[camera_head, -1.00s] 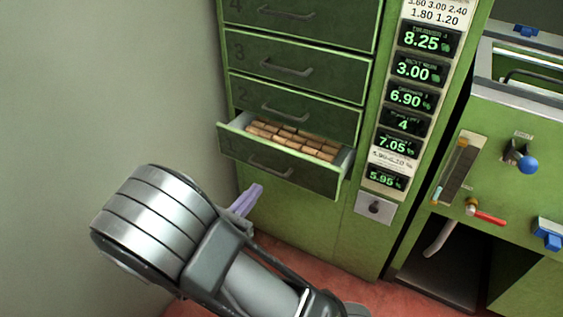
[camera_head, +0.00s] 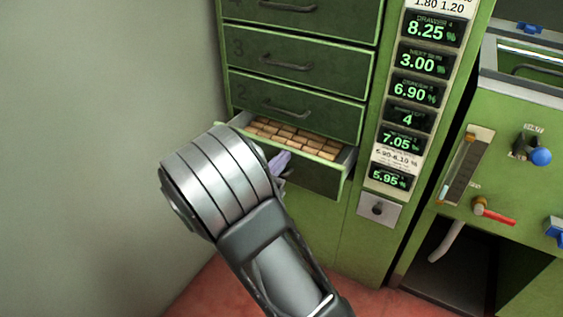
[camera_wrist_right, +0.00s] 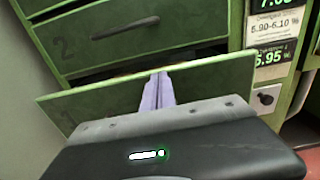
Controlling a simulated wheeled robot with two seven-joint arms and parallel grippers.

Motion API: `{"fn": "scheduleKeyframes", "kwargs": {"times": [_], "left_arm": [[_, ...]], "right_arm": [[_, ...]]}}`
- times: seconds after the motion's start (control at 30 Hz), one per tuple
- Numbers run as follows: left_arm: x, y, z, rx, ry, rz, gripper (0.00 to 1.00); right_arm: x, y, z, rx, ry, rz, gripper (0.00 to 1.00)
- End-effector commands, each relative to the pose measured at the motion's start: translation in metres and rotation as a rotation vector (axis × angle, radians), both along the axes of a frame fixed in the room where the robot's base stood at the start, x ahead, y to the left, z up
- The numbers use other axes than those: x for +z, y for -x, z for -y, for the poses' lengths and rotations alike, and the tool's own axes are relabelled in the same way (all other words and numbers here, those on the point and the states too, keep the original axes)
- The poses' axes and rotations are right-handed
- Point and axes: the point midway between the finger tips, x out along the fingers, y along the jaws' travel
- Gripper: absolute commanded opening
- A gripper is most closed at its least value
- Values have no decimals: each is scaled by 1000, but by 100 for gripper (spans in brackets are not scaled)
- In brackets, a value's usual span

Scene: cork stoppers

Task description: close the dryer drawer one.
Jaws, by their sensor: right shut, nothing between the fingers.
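The dryer drawer one, the lowest green drawer, is pulled partly out in the head view; its front (camera_head: 319,180) shows right of my arm, and its inside holds rows of cork stoppers (camera_head: 297,137). My right gripper (camera_head: 281,160) has pale purple fingers that are shut and empty. They are at the drawer front, near its handle, which is hidden behind my arm. In the right wrist view the shut fingers (camera_wrist_right: 158,92) overlap the drawer front (camera_wrist_right: 205,82); I cannot tell whether they touch it. My left gripper is not in view.
Shut drawers two (camera_head: 290,104) and three (camera_head: 300,58) lie above. A panel of green number displays (camera_head: 405,117) is right of the drawers. A green machine with levers (camera_head: 500,150) stands farther right. A grey wall (camera_head: 110,120) is close on the left.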

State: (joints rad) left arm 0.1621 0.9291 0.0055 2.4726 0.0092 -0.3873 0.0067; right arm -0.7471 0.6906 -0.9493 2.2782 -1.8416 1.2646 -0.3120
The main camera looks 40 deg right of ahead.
Motion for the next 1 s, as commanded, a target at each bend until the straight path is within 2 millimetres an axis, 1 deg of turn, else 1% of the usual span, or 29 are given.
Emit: {"fn": "scheduleKeyframes", "kwargs": {"times": [0.23, 0.33, 0.47, 0.6, 0.7, 0.8, 1.0], "left_arm": [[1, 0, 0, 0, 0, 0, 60], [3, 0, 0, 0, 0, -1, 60], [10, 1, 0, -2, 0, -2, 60], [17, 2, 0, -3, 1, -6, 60], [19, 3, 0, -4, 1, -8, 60], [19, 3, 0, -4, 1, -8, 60], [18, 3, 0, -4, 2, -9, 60]], "right_arm": [[0, 0, 0, 0, 0, 0, 0], [2, -2, 7, -1, 0, 1, 0], [3, -8, 30, -5, 2, 1, 0], [3, -18, 63, -6, 2, 1, 0], [2, -24, 81, -4, 2, 1, 0], [1, -27, 89, -1, 0, 1, 0], [2, -27, 91, -1, 2, 3, 0]]}}
